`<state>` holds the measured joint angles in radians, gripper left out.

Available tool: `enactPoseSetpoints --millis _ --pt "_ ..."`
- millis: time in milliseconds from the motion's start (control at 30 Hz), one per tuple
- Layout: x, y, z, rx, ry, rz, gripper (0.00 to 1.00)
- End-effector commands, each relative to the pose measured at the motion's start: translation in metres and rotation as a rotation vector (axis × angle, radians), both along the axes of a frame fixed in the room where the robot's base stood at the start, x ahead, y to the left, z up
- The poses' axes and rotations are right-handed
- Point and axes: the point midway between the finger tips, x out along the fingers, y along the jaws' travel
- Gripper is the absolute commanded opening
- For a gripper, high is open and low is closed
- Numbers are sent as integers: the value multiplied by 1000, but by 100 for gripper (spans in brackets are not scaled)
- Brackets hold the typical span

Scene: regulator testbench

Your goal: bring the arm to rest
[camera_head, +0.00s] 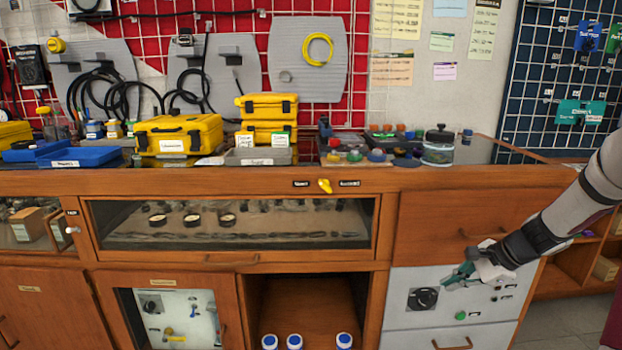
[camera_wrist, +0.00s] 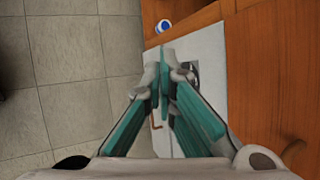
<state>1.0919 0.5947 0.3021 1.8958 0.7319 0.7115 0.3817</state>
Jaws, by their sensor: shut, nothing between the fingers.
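My gripper (camera_head: 447,281) is at the right in the head view, in front of the grey control panel (camera_head: 400,310) of the bench. My arm (camera_head: 560,220) reaches in from the right edge and slopes down to the left. In the wrist view the green fingers of my gripper (camera_wrist: 165,72) are together and hold nothing. The light panel (camera_wrist: 205,48) and its dark dial (camera_wrist: 193,72) lie behind the fingers. I cannot tell the exact gap between the fingertips and the panel.
The wooden bench (camera_head: 450,180) carries yellow cases (camera_head: 180,134), blue trays (camera_head: 85,157) and a glass jar (camera_head: 438,152). A yellow knob (camera_head: 325,186) sits on its front edge. Several blue-lidded jars (camera_head: 294,341) stand in the open compartment. Tiled floor (camera_wrist: 75,70) is clear at left in the wrist view.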

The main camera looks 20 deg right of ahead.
Motion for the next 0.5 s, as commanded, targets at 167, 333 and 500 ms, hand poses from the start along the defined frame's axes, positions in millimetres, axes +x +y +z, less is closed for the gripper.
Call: enactPoseSetpoints --millis 167,333,500 --pt "-10 88 59 -127 20 316 0" --pt "-42 162 102 -233 39 590 0" --pt "-89 223 137 -338 54 846 0"
